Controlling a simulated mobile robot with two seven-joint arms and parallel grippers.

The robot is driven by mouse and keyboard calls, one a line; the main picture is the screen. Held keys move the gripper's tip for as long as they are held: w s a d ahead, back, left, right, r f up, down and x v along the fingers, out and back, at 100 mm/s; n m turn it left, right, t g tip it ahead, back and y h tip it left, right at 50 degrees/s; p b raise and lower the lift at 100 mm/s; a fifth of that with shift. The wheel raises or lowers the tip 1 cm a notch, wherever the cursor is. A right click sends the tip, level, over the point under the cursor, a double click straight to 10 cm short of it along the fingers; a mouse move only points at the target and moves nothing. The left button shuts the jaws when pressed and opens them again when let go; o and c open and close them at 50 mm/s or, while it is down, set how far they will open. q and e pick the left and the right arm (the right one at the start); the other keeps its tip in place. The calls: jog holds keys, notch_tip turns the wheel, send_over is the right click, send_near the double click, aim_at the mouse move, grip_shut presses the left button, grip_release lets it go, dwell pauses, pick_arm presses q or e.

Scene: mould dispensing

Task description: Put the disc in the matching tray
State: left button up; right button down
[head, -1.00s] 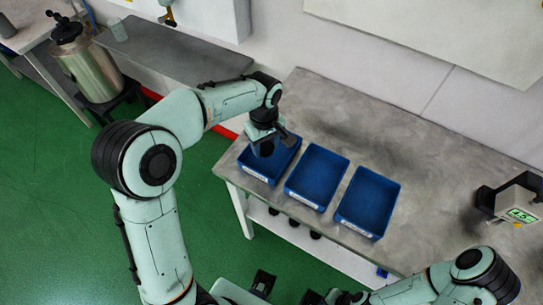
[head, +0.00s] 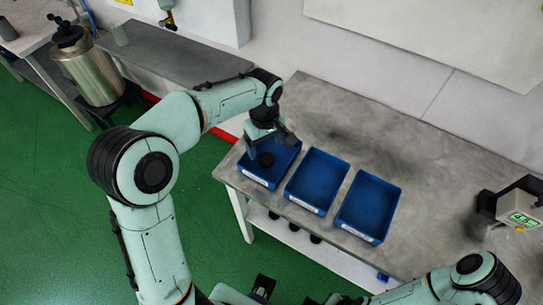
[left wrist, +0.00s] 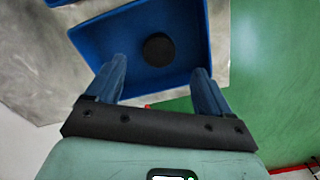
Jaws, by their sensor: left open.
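The black disc (head: 266,159) lies in the left one of three blue trays (head: 246,177), near its front part. In the left wrist view the disc (left wrist: 159,49) lies flat on the tray floor, apart from both fingers. My left gripper (head: 270,145) is over that tray, open and empty, with its fingers (left wrist: 159,72) spread to either side. The middle tray (head: 318,180) and the right tray (head: 368,207) look empty. Their front labels are too small to read. My right arm is at the bottom right, and its gripper is not clear.
The trays stand in a row on a grey metal table (head: 420,150). A device with a lit green display (head: 522,219) stands at the table's right. Several dark round things (head: 293,227) show below the front edge. A metal canister (head: 92,75) stands at the far left.

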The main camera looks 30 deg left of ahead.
pick_arm(q)
notch_tip(320, 180, up, 11)
jog(key=p, duration=0.1)
jog(key=shift+p, duration=0.3)
pick_arm(e)
jog(key=shift+w+r, duration=0.25)
jog(key=shift+r, duration=0.25)
jog(key=shift+w+r, duration=0.25)
jog(key=shift+r, duration=0.25)
